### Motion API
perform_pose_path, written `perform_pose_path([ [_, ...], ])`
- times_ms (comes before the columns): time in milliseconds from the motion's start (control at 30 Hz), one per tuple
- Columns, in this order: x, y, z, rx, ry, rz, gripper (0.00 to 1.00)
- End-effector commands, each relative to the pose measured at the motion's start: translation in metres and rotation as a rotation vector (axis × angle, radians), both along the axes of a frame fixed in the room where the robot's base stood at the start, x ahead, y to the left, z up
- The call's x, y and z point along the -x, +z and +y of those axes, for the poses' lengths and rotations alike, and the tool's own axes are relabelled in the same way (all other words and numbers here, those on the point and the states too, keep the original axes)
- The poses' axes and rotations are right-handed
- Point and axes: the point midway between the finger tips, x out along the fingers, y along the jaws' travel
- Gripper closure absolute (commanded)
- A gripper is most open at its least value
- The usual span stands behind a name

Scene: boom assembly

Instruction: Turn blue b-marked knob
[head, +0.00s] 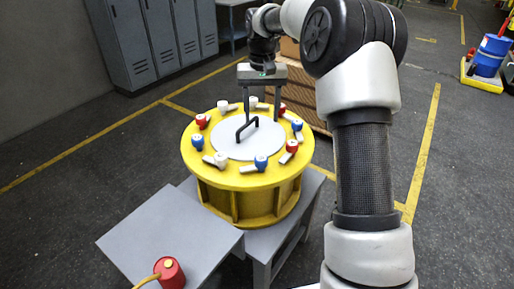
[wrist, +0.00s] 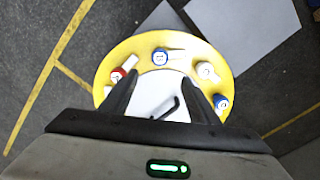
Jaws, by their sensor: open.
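A round yellow drum carries a ring of red, white and blue knobs. Blue knobs show in the head view at the left (head: 197,141), the front (head: 261,162) and the right (head: 297,124). The wrist view shows a blue knob at the top (wrist: 160,56) and another at the right (wrist: 220,101). The knob marks are too small to read, so I cannot tell which is b. My gripper (head: 262,119) is open and empty, pointing down over the far part of the drum top. In the wrist view, its fingers (wrist: 161,82) straddle part of the white centre disc.
The yellow drum (head: 235,183) stands on a grey table, with a black handle (head: 240,131) on its centre disc. A lower grey surface (head: 165,232) at the front left bears a red canister (head: 170,275). Grey lockers (head: 150,40) and brown boxes stand behind.

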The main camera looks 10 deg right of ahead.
Motion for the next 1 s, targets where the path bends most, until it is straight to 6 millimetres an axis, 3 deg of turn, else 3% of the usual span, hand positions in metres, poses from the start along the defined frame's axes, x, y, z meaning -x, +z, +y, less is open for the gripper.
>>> perform_pose_path([
  [267, -0.003, -0.033, -0.002, -0.004, -0.007, 0.012, 0.45],
  [700, -0.002, -0.128, -0.001, -0.006, -0.006, 0.012, 0.45],
  [1000, -0.004, -0.172, -0.002, -0.004, -0.007, 0.009, 0.45],
])
